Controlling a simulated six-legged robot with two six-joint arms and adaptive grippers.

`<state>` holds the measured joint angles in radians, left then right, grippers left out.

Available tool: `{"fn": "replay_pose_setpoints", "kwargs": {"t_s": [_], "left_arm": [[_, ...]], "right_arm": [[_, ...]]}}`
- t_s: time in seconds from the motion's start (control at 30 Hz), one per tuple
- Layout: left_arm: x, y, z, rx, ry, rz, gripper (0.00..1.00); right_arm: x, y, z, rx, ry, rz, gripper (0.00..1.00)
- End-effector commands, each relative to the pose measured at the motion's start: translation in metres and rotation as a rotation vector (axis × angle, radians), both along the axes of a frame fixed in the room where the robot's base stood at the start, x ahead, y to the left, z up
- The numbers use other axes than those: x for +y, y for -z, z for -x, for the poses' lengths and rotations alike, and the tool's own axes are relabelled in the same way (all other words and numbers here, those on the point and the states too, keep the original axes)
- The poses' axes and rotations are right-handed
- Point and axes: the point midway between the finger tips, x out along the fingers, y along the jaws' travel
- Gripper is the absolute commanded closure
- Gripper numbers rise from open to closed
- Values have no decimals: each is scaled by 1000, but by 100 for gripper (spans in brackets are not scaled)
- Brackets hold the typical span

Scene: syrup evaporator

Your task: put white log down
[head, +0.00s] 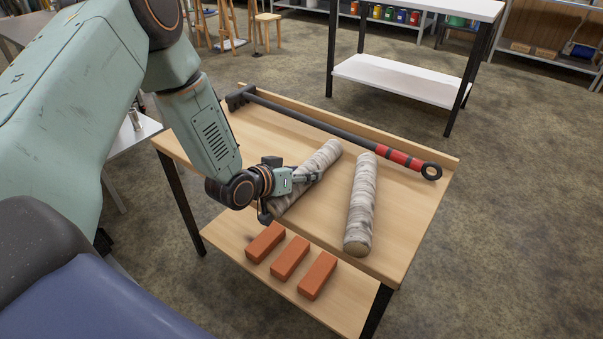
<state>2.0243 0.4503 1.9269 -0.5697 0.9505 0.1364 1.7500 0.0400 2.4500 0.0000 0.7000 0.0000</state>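Two white logs with grey-streaked bark are at the wooden table (420,205). The left white log (318,163) slants from upper right to lower left, its near end by the table's front edge. My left gripper (291,195) is at its near half, with a finger on either side, and looks shut on it. The gripper hides part of the log. Whether the log touches the tabletop or is just above it is hard to tell. The right white log (361,205) lies on the tabletop, apart from the left one. My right gripper is not in view.
A dark rod tool with a red grip (400,159) lies along the table's back. Three orange bricks (290,258) are on the lower shelf (245,262). A white table (400,80) stands behind. Tabletop right of the right log is clear.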

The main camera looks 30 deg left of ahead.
Motion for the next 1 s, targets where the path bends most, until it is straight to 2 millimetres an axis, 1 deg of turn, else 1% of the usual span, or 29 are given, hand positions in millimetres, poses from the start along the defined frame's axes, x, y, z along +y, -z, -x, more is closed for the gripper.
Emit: {"fn": "replay_pose_setpoints", "kwargs": {"t_s": [0.03, 0.13, 0.17, 0.43, 0.53, 0.67, 0.83, 1.0], "left_arm": [[0, 0, 0, 0, 0, 0, 36], [0, 0, 0, 0, 0, 0, 28], [0, 0, 0, 0, 0, 0, 27], [0, -1, 0, 0, 0, 0, 27], [0, -5, 0, 0, 0, 0, 27], [5, -14, 16, 3, -4, 4, 27], [11, -30, 43, 1, -6, 6, 27], [16, -42, 68, 2, -5, 5, 27]], "right_arm": [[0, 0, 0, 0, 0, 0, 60], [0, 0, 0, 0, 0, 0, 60], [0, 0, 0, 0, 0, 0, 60], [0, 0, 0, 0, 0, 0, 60], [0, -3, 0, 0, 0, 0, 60], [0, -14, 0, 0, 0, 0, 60], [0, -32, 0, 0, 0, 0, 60], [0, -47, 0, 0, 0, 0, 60]]}}
